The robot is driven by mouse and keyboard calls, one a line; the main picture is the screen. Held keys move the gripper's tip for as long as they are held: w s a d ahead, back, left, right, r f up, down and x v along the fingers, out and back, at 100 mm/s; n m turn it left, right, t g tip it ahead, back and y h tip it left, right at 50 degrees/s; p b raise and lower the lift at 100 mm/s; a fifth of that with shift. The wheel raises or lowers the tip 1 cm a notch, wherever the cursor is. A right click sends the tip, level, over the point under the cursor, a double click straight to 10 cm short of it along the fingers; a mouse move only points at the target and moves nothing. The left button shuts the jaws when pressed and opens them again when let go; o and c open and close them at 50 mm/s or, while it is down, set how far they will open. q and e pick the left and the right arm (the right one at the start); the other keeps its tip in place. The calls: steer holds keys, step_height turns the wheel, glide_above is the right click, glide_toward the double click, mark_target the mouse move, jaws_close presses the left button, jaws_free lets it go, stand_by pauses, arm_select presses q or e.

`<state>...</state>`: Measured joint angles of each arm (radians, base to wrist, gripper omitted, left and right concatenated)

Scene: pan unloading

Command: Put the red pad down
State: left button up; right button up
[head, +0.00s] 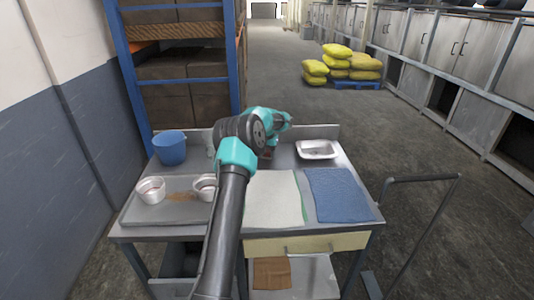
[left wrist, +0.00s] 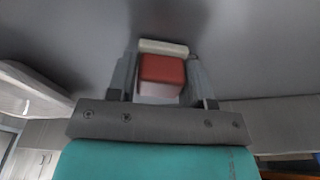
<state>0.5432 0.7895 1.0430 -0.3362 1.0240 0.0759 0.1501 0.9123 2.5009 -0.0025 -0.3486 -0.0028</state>
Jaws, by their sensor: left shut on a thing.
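The red pad (left wrist: 162,72) sits between the two fingers of my left gripper (left wrist: 164,78) in the left wrist view. The fingers are shut on it, one on each side. A pale rounded strip (left wrist: 163,47) lies along the pad's far edge; I cannot tell what it belongs to. In the head view my left gripper (head: 268,152) is over the back middle of the table (head: 284,158), mostly hidden by my own arm, with a small reddish patch there. I cannot tell whether the pad touches the table. My right gripper does not show.
A blue bucket (head: 171,148) stands back left. A grey tray (head: 135,210) with two white cups (head: 150,189) is front left. A white cloth (head: 274,198) and a blue cloth (head: 340,194) lie at the front right. A metal pan (head: 318,149) stands back right.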

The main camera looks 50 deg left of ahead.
mark_target(266, 157)
arm_select(q)
steer(key=shift+f, duration=0.1)
steer(key=o, duration=0.9)
step_height(266, 157, up, 12)
steer(key=s, duration=0.1)
steer(key=shift+s+d, duration=0.15)
steer(key=shift+d, duration=0.25)
stand_by(0.6)
